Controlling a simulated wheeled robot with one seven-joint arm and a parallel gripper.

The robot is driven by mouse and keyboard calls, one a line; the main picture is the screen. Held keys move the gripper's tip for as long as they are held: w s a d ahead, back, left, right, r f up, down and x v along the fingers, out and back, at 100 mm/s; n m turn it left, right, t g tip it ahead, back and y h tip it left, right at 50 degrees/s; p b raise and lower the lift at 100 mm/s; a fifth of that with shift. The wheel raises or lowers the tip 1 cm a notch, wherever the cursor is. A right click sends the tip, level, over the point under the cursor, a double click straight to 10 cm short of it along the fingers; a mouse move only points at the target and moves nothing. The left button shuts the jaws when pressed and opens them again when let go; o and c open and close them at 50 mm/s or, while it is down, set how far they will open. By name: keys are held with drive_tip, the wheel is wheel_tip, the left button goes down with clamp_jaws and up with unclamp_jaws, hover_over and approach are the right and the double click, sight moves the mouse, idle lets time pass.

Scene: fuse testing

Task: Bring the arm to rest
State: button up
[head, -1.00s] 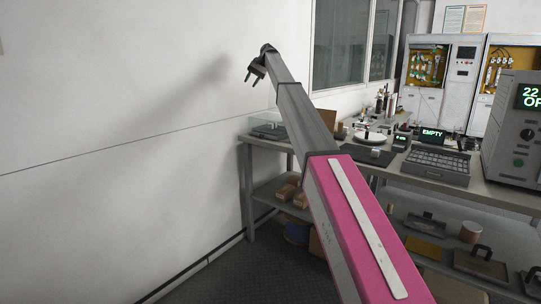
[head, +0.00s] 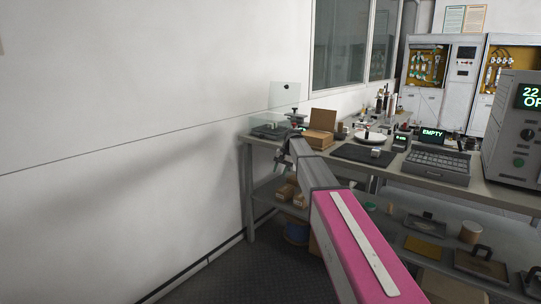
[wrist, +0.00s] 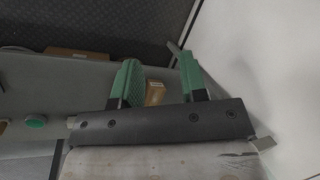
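My arm (head: 350,235) reaches forward and is lowered toward the left end of the workbench (head: 262,140) in the head view. Its far end is small there, and the finger state cannot be read in that view. In the wrist view my gripper (wrist: 159,72) has two green fingers standing well apart. It is open, with nothing held between them. A small tan box (wrist: 155,93) shows in the gap between the fingers, seemingly beyond them and not gripped.
A white wall (head: 120,160) runs close along the left. The bench holds a brown box (head: 320,128), a dark mat (head: 362,154), a keyboard unit (head: 435,167) and a grey instrument (head: 515,130). Boxes lie on the lower shelf. Dark floor (head: 255,280) is clear at front.

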drive_tip(key=s+d+f+h, duration=0.1)
drive_tip(key=s+d+f, duration=0.3)
drive_tip(key=s, duration=0.9)
drive_tip(key=s+d+f+n+h, duration=0.1)
drive_tip(key=s+d+f, duration=0.4)
drive_tip(key=s+f, duration=0.6)
drive_tip(key=s+d+f+h, duration=0.2)
drive_tip(key=s+d+f, duration=0.3)
drive_tip(key=s, duration=1)
wheel_tip(320, 180, down, 2)
drive_tip(key=shift+s+d+f+t, duration=0.15)
drive_tip(key=shift+f+t, duration=0.05)
drive_tip(key=shift+t, duration=0.2)
